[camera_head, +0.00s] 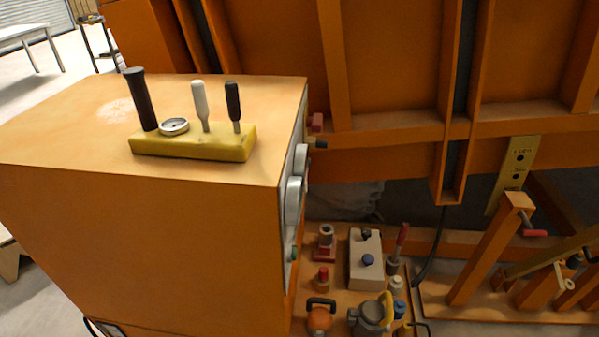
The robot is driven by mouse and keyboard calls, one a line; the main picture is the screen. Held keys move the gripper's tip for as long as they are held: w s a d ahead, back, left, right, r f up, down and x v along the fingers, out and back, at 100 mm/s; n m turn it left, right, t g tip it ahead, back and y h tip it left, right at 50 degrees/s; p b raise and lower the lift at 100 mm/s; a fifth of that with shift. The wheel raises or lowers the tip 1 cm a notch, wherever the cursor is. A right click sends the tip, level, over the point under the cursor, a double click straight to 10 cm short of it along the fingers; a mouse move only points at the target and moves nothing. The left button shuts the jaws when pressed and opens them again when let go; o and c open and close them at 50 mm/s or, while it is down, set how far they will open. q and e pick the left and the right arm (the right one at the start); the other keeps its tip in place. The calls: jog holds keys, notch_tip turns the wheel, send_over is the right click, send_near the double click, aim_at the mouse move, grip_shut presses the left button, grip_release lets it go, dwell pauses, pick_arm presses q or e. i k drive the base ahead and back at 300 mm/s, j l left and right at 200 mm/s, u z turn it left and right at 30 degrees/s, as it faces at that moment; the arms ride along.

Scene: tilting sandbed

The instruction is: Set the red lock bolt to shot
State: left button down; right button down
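Several red parts are in view, and I cannot tell for certain which is the lock bolt. A red bar (535,233) sticks out to the right near the top of a slanted orange post (490,246) at the right. A yellow plate (518,158) with dark holes and small unreadable lettering is just above that post. A small red block (316,122) shows at the right edge of the orange cabinet. I cannot read the position of any bolt from here. Neither of my grippers is in view.
The large orange cabinet (150,235) fills the left, with a yellow lever block (190,146) on top. Right of it, a low orange deck holds a grey box (365,262), a red-handled lever (401,240) and several fittings. A ribbed orange wall (390,60) stands behind.

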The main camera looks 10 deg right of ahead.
aim_at(530, 232)
jog(key=z, duration=1.9)
jog(key=i+l+z, duration=0.25)
jog(key=l+z, duration=0.15)
